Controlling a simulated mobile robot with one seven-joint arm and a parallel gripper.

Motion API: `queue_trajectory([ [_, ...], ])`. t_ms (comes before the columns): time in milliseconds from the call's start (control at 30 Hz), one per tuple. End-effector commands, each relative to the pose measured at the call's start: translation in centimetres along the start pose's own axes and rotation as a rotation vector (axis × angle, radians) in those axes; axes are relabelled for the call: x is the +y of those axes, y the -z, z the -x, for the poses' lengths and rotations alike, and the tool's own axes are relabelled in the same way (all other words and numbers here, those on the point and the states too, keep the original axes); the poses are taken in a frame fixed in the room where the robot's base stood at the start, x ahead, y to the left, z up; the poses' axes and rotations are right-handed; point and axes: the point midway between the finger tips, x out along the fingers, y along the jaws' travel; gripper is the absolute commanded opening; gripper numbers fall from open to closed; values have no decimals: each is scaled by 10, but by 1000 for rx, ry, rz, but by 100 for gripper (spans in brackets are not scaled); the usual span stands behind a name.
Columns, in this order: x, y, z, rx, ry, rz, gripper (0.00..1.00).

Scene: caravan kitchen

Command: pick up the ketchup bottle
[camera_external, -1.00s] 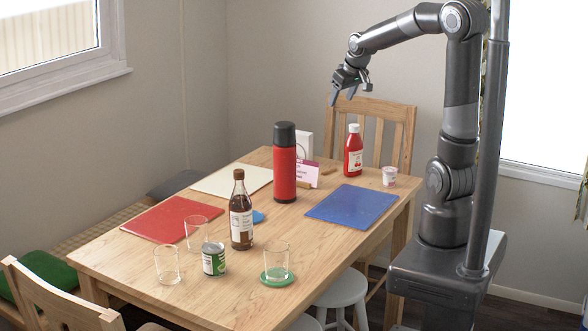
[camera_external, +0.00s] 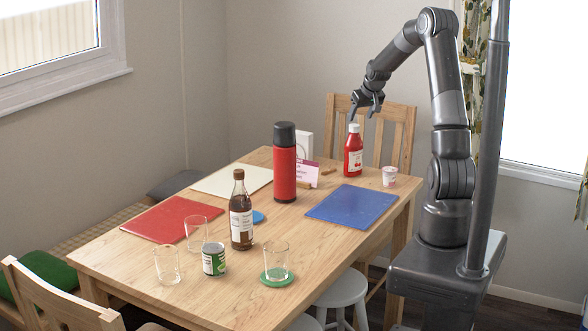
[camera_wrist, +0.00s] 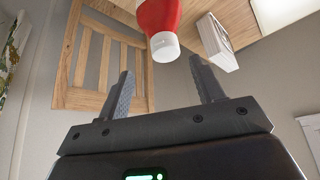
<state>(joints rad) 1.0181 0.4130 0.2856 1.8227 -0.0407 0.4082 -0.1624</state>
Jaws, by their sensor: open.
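The ketchup bottle (camera_external: 353,157) is red with a white cap and a pale label. It stands upright near the far right end of the table (camera_external: 300,236). My gripper (camera_external: 366,111) is open and empty, a little above the bottle's cap in the external view. In the wrist view, the bottle (camera_wrist: 160,20) shows cap-first at the top, in the gap between the two fingers of my gripper (camera_wrist: 163,82) but beyond their tips. Its lower part is cut off by the frame edge.
A white-and-red cup (camera_external: 389,176) stands right of the bottle. A red flask (camera_external: 285,162), a card (camera_external: 307,173) and a white box-like object (camera_external: 304,145) stand to its left. A chair back (camera_external: 398,124) rises behind. A blue mat (camera_external: 352,204) lies in front.

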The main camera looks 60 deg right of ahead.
Motion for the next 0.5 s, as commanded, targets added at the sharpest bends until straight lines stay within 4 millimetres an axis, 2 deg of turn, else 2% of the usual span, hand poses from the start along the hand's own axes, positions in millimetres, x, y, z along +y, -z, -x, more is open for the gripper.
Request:
queue_trajectory([
  [100, 0, -1, -13, -1, 1, -1, 61],
  [267, -2, -1, -21, -1, 0, 1, 61],
  [500, -8, -2, -55, -1, 0, -1, 61],
])
